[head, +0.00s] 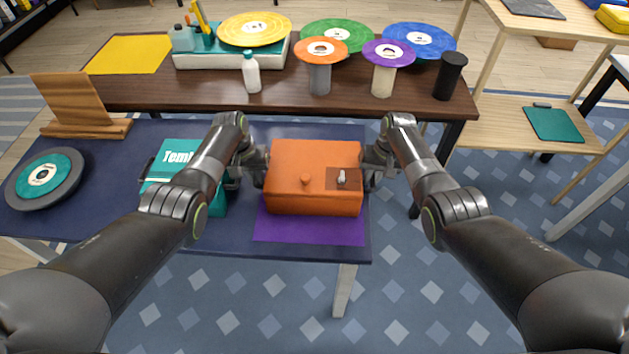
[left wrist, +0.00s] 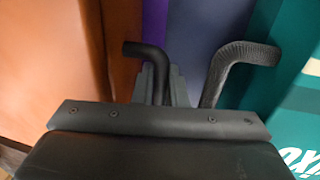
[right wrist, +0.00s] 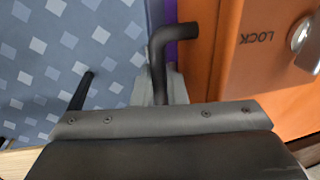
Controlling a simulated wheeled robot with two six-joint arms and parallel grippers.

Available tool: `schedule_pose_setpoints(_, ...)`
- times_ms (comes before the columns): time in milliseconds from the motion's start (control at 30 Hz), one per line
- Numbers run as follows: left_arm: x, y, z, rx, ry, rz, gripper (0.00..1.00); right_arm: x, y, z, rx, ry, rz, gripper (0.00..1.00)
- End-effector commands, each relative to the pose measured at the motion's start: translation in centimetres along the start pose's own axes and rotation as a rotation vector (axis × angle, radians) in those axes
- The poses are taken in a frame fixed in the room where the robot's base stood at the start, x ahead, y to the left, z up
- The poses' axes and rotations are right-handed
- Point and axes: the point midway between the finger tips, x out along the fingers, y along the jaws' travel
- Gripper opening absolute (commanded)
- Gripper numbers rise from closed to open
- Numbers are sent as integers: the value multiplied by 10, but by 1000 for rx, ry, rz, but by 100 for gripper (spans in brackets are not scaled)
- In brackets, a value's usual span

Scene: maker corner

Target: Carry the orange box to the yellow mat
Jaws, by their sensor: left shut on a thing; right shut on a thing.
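The orange box (head: 314,200), with a knob and a metal lock on top, is at or just over the purple mat (head: 310,232) on the blue-topped table; I cannot tell whether it touches. My left gripper (head: 255,168) is shut at its left side on a black bent handle (left wrist: 150,52). My right gripper (head: 374,166) is shut at its right side on a similar handle (right wrist: 165,38). The box looks level. The yellow mat (head: 130,55) lies bare at the left end of the brown table behind.
A teal box (head: 172,152) stands close left of my left gripper. A wooden stand (head: 75,100) and a dark disc (head: 45,180) are further left. The brown table (head: 330,98) holds a white tray (head: 230,60), a bottle (head: 251,75) and several disc-topped stands.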

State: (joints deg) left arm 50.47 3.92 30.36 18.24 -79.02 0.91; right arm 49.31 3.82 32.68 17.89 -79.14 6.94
Motion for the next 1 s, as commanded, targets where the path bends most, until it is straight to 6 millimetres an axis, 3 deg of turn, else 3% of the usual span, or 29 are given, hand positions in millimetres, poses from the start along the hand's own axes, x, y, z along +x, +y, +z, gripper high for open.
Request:
schedule_pose_setpoints(267, -9, 1, -1, 0, 1, -1, 0, -9, -1, -1, 0, 3, 1, 0)
schedule_pose_setpoints(800, -47, 8, -1, 0, 1, -1, 0, -47, -8, -1, 0, 3, 1, 0)
schedule_pose_setpoints(1000, -51, 8, -1, 0, 1, -1, 0, -51, -9, -1, 0, 3, 1, 0)
